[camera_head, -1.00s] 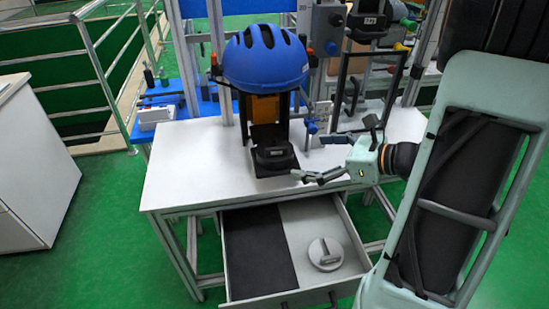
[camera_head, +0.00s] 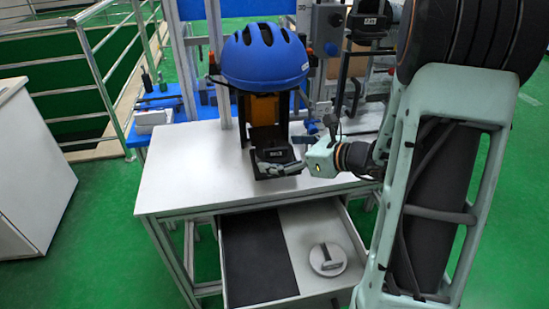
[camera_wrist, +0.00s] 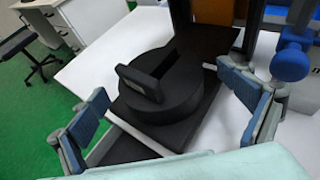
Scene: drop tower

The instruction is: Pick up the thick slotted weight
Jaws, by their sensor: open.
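A thick black disc-shaped weight with an upright handle (camera_wrist: 165,97) sits on a dark base (camera_wrist: 205,122) in the wrist view. In the head view this black weight (camera_head: 274,153) is on the white table below the blue helmet. My gripper (camera_wrist: 163,82) is open, with one finger on each side of the black weight and nothing held. In the head view my gripper (camera_head: 280,170) is at the front right of the weight. A grey disc with a handle (camera_head: 328,259) lies in the open drawer. I cannot tell contact between fingers and weight.
The blue helmet (camera_head: 264,56) sits on the tower just above the black weight. The white table (camera_head: 190,170) is clear to the left. The open drawer (camera_head: 290,298) sticks out below its front edge. Posts and equipment stand behind.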

